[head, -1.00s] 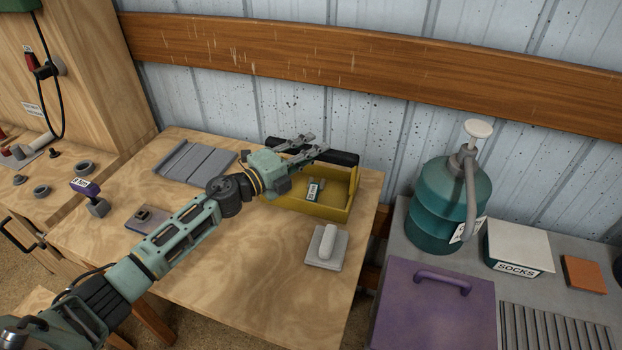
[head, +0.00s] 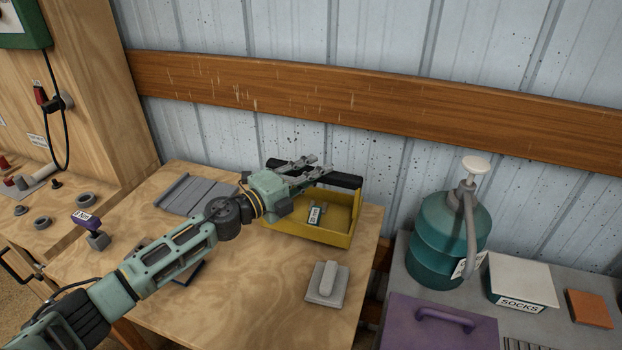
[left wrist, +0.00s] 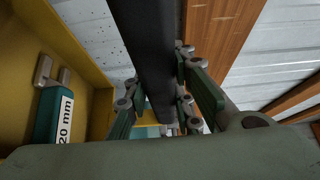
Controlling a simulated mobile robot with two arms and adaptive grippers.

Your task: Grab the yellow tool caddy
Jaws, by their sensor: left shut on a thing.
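The yellow tool caddy (head: 305,231) is an open box with a black bar handle (head: 343,180) along its back, on the wooden table. My left gripper (head: 312,170) reaches over the caddy from the left and is shut on the black handle. In the left wrist view the handle (left wrist: 143,50) runs between the fingers of my left gripper (left wrist: 160,105). A teal piece labelled "20 mm" (left wrist: 58,115) lies inside the caddy; it also shows in the head view (head: 315,215). My right gripper is not in view.
A grey block with a rounded handle (head: 326,284) sits on the table (head: 255,290) in front of the caddy. A grey slatted panel (head: 200,192) lies behind my arm. To the right stand a teal pump jug (head: 445,235), a socks box (head: 520,280) and a purple case (head: 440,335).

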